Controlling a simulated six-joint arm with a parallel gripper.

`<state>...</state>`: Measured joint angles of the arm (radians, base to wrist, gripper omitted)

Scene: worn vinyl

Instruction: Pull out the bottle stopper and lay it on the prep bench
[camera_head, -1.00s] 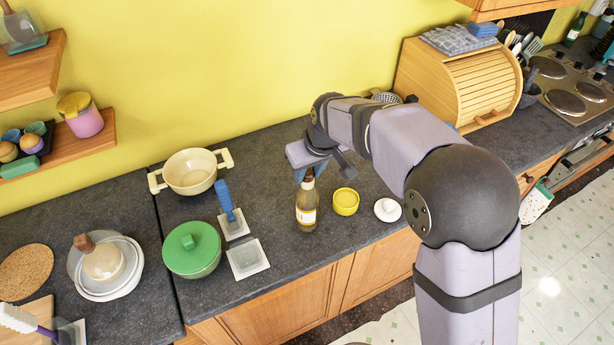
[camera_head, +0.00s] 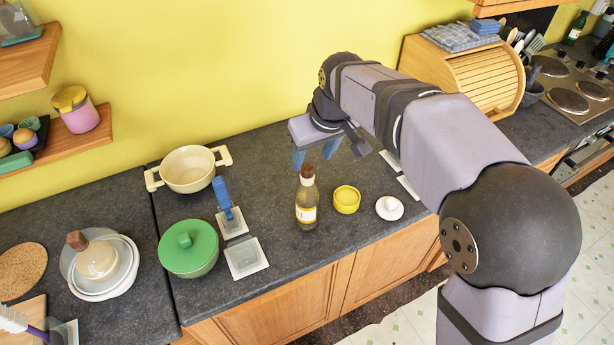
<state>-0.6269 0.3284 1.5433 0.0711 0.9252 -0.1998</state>
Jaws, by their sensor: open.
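The bottle (camera_head: 306,207) stands upright on the dark prep bench (camera_head: 262,165), near its front edge. The brown stopper (camera_head: 307,173) sits in the bottle's neck. My gripper (camera_head: 328,160) is open and empty, with its blue fingers pointing down. It is behind and slightly right of the stopper in the picture, apart from it. The bottle and stopper are in full view.
A yellow bowl (camera_head: 346,199) and a white lidded piece (camera_head: 390,207) stand right of the bottle. Bench behind the bottle is clear.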

